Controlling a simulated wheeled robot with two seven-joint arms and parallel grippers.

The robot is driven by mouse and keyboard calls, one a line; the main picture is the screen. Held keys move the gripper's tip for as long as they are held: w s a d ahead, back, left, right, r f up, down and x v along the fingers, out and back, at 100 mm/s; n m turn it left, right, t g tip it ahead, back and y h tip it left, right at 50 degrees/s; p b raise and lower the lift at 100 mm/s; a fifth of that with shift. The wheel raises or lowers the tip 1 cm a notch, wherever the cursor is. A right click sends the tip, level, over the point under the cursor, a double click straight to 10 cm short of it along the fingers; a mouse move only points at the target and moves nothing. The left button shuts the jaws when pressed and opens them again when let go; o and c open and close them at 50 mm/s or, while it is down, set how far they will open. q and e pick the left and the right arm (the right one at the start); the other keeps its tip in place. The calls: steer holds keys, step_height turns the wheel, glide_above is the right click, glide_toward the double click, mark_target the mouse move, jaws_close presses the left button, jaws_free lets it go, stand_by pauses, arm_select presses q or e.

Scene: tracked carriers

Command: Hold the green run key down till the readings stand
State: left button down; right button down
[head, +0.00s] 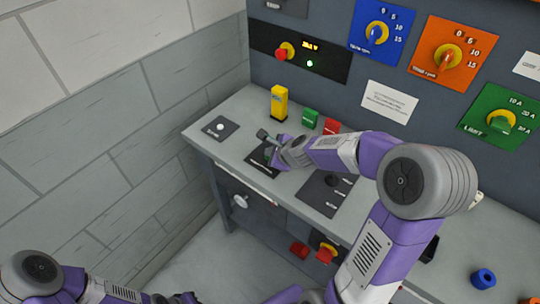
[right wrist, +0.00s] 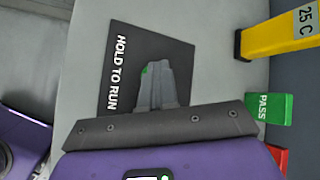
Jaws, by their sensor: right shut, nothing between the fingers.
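The green run key shows only as a small green patch (right wrist: 145,70) at the tips of my right gripper, on the dark HOLD TO RUN plate (right wrist: 178,50). In the head view my right gripper (head: 269,153) is over that plate (head: 259,169), and its fingers hide the key. In the right wrist view its fingers (right wrist: 155,72) are together with nothing between them. I cannot tell whether the key is pressed down. A small display (head: 310,46) on the panel shows yellow digits too small to read, with a lit green lamp (head: 310,63) below. My left gripper (head: 184,298) is partly cut off at the bottom edge.
A yellow block (head: 279,103), a green PASS block (head: 310,118) and a red block (head: 331,126) stand behind the plate. Another dark plate (head: 325,194) with a black lever lies to the right. Blue (head: 368,18), orange and green dial panels are on the wall.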

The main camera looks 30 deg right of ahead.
steer(key=shift+r+p, duration=0.9)
step_height(320, 180, up, 5)
steer(key=p, duration=0.5)
stand_by(1.9)
